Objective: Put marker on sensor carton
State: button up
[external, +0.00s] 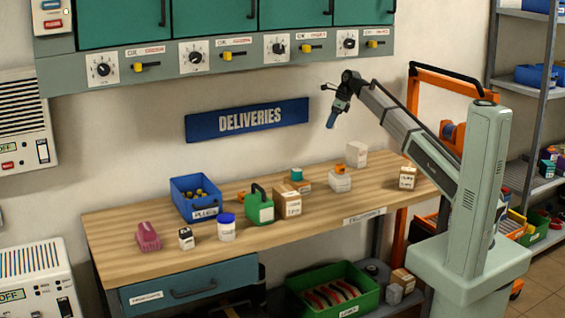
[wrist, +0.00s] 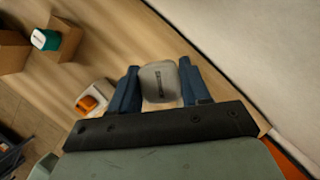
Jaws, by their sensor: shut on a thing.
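My gripper (external: 331,118) is raised above the back right of the bench, near the wall.
A white box with an orange top (external: 340,182) stands below my gripper. A green jug (external: 259,207), a blue bin (external: 195,196), a white tub with a blue lid (external: 226,229) and a pink item (external: 147,236) stand farther left. The bench's right front is fairly clear.

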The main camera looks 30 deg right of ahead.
jog(key=r+m, duration=0.1)
jog(key=r, duration=0.1)
send_over(353, 144)
jog(key=d, duration=0.2)
jog(key=shift+s+a+f, duration=0.15)
jog(key=shift+s+f, duration=0.05)
jog(key=shift+f, duration=2.3)
jog(key=shift+s+a+f, duration=0.1)
jog(key=shift+s+f, duration=0.05)
jog(key=shift+f, duration=2.3)
jog(key=shift+f, duration=0.15)
jog(key=o, duration=1)
jog(key=shift+o, duration=0.2)
jog(key=v, duration=1.2)
jog(key=shift+a, duration=0.2)
